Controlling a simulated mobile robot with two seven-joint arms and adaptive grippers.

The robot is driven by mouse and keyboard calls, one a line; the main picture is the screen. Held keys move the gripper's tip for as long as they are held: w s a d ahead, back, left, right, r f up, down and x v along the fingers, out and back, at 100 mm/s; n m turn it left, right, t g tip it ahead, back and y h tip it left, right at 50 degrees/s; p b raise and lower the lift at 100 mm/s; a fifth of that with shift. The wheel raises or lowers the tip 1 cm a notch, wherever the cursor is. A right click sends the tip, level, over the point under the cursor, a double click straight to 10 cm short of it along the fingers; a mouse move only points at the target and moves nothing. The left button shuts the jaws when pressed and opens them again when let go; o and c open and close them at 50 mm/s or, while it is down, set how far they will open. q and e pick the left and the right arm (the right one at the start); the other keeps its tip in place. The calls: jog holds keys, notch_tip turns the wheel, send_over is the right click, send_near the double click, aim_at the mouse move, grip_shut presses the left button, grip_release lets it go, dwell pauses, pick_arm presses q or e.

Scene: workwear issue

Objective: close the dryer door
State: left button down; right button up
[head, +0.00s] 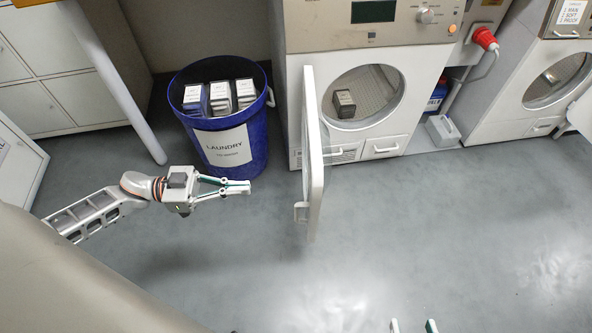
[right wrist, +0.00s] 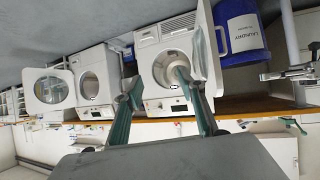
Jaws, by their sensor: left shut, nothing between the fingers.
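The dryer (head: 372,60) is a white machine with a round opening, and a dark box (head: 344,103) lies in its drum. Its door (head: 314,150) stands wide open, swung out from the left side of the opening, with a handle (head: 301,212) near its free edge. The right wrist view shows the dryer (right wrist: 150,60) upside down with the door (right wrist: 207,45) open. My left gripper (head: 250,187) is shut and empty, left of the door and apart from it. My right gripper (head: 412,326) is open and empty at the bottom edge; its spread fingers (right wrist: 158,88) show in the wrist view.
A blue laundry bin (head: 226,148) with several boxes stands left of the dryer, behind my left gripper. The grey floor (head: 430,230) in front is clear.

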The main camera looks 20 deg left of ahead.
pick_arm(q)
jog(key=b+x, duration=0.1)
jog(key=x, duration=1.2)
jog(key=shift+w+d, duration=0.3)
pick_arm(e)
jog(key=shift+w+a+r+t, duration=0.3)
jog(key=shift+w+a+r, duration=0.25)
jog(key=shift+a+r, duration=0.15)
pick_arm(q)
jog(key=shift+r, duration=0.1)
pick_arm(e)
jog(key=shift+s+d+f, duration=0.1)
jog(key=shift+d, duration=0.05)
